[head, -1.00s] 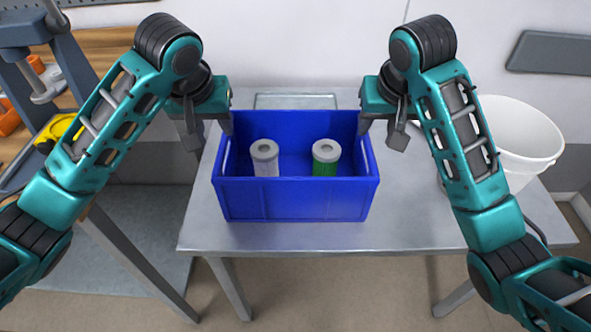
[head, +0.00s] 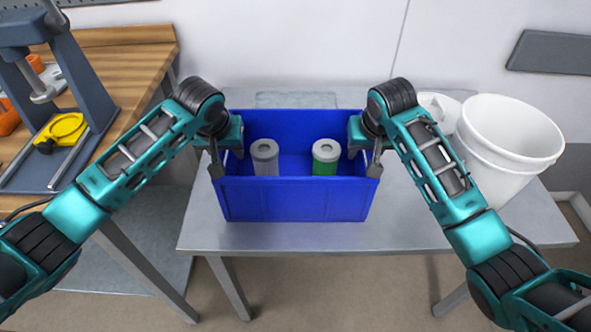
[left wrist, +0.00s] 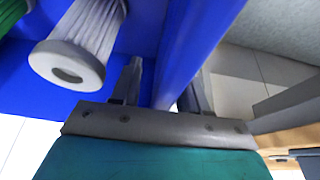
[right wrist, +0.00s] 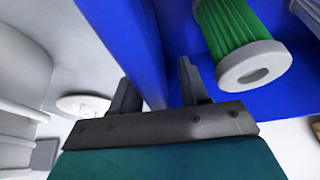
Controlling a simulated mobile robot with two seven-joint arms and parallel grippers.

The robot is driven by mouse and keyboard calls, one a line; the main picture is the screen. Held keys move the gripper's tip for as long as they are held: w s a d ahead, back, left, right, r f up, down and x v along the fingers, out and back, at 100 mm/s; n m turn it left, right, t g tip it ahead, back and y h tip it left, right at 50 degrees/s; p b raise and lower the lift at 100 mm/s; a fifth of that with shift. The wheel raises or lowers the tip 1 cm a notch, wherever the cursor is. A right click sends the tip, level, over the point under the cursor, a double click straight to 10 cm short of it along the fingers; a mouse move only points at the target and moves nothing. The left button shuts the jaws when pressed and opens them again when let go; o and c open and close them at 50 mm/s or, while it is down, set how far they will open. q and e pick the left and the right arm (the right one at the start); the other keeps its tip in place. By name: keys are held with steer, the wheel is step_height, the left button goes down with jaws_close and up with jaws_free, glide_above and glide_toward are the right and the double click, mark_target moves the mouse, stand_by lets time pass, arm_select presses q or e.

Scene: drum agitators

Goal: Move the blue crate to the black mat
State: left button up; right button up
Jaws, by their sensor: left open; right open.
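The blue crate (head: 295,200) stands on the metal table, holding a white cylinder (head: 265,160) and a green cylinder (head: 326,160), both with grey caps. My left gripper (head: 222,160) is at the crate's left wall, and my right gripper (head: 371,163) is at its right wall. Both are open. In the left wrist view, the fingers (left wrist: 162,92) stand either side of the crate wall (left wrist: 190,45). In the right wrist view, the fingers (right wrist: 157,92) likewise straddle the opposite wall (right wrist: 125,40). I cannot make out a black mat.
A white bucket (head: 500,150) stands on the table to the right, with a white round item (head: 440,108) beside it. A flat grey rectangle (head: 296,99) lies behind the crate. A wooden bench (head: 125,70) with a press stands left. The table front is clear.

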arm_select(q)
steer(key=shift+c, duration=0.4)
arm_select(e)
steer(key=shift+c, duration=0.4)
arm_select(q)
jaws_close()
arm_select(e)
jaws_close()
arm_select(q)
steer(key=shift+r, duration=0.1)
arm_select(e)
steer(key=shift+r, duration=0.1)
